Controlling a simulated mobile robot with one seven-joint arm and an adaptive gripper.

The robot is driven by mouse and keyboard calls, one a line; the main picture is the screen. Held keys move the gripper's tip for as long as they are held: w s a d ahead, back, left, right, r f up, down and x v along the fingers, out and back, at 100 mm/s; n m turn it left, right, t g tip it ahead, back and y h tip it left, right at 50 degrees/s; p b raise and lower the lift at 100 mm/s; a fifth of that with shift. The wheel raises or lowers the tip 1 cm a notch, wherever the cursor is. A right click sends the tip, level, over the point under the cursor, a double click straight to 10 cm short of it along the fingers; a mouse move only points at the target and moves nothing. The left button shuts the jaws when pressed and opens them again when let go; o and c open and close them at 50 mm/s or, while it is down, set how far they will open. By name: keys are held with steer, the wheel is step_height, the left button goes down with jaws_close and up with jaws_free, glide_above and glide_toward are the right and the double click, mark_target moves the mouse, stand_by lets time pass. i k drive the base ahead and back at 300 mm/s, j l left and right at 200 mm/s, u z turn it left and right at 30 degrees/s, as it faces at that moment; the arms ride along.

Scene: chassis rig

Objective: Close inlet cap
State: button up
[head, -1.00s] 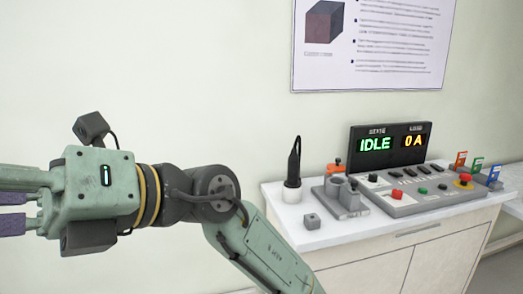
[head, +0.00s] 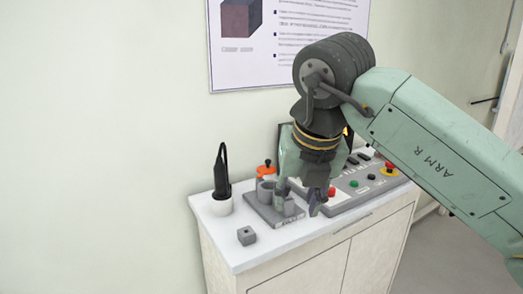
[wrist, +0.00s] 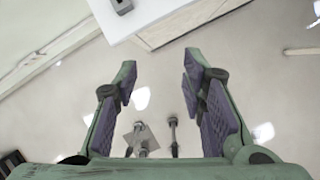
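A grey fixture (head: 262,212) with short upright cylinders (head: 265,190) stands on the white counter; I cannot tell which part is the inlet cap. My gripper (head: 302,200) points down in the head view, overlapping the fixture's right side and the control panel. In the wrist view its two purple-padded fingers (wrist: 161,82) are spread apart with nothing between them. Floor shows beyond them, so the gripper appears to hang in front of the counter. The displays are hidden behind my arm.
A small grey block (head: 247,236) lies near the counter's (head: 222,249) front left. A black tool stands in a white cup (head: 221,204). An orange, black-topped part (head: 266,169) is behind the fixture. The control panel (head: 365,184) with buttons is to the right.

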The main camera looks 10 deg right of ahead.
mark_target(266, 169)
steer(key=i, duration=1.2)
